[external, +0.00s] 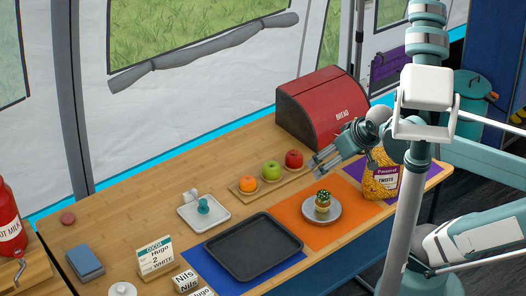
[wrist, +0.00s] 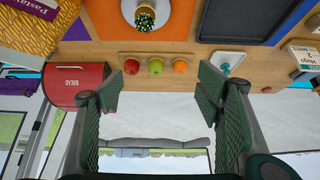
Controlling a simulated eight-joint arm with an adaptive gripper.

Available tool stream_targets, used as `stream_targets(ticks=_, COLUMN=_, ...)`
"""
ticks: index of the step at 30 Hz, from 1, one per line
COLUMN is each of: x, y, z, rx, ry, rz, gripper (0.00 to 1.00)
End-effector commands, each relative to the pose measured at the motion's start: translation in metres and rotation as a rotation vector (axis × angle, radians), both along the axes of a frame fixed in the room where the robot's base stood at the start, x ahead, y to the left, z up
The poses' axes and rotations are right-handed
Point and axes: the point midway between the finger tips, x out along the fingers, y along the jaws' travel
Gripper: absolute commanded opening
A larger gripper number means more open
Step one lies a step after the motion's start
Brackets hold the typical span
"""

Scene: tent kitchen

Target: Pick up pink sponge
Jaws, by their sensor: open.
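A small round dusky-pink thing (external: 68,218) lies on the wooden table at the far left in the external view. It is the only pink item I make out, and I cannot tell for sure that it is the sponge. My gripper (external: 318,166) is above the table's right part, near the bread box and fruit, far from the pink thing. In the wrist view my gripper (wrist: 160,88) is open, with nothing between its fingers.
A red bread box (external: 322,106), fruit board (external: 292,180), pasta bag (external: 380,178), cactus plate (external: 336,212), dark tray (external: 254,246), white dish (external: 218,218), sign (external: 154,257) and blue block (external: 85,262) stand about. Bare table (external: 120,215) lies right of the pink thing.

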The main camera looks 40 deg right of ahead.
Motion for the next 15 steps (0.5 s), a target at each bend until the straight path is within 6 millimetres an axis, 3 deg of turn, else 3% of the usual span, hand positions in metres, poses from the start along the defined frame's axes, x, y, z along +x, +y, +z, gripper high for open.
stream_targets(ticks=15, x=0.013, y=-0.011, z=0.008, rx=0.006, ry=0.022, rz=-0.033, gripper=0.65)
